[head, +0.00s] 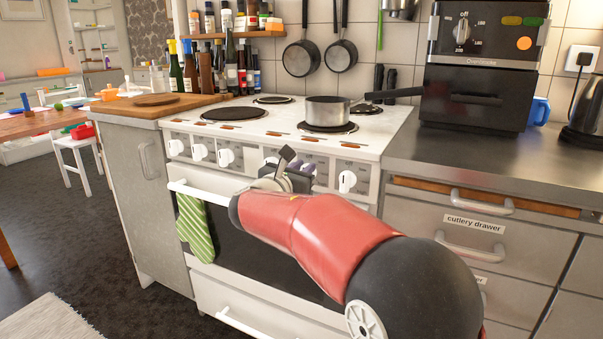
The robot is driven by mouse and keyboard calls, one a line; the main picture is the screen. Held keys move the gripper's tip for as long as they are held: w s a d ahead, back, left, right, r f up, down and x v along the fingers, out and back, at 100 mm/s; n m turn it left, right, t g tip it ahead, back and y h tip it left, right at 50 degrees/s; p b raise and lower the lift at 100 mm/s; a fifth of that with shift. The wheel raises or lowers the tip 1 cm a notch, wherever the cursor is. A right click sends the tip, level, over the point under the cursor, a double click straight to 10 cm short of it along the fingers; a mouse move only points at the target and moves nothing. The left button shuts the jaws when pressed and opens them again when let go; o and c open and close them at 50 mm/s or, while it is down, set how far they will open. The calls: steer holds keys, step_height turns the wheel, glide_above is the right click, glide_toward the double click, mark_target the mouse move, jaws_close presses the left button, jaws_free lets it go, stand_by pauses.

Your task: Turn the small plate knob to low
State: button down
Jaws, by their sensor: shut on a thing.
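The white cooker (300,140) has a row of white knobs on its front panel, with a small label above each. Another knob (270,161) is partly covered by my gripper's left side. I cannot read the labels or the setting of the held knob.
A saucepan (328,110) stands on a hotplate, its handle pointing right. A black toaster oven (478,95) stands on the right counter.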

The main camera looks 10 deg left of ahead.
steer(key=m+b, duration=0.2)
steer(key=b, duration=0.1)
steer(key=f+m+b, duration=0.1)
steer(key=m+b, duration=0.2)
steer(key=d+m+b, duration=0.1)
steer(key=m+b, duration=0.1)
steer(key=b, duration=0.1)
steer(key=shift+s+f+m, duration=0.15)
steer(key=shift+f+m, duration=0.15)
steer(key=shift+a+r, duration=0.1)
steer(key=c, duration=1.5)
jaws_free()
steer(key=shift+o, duration=1)
steer(key=shift+r, duration=0.1)
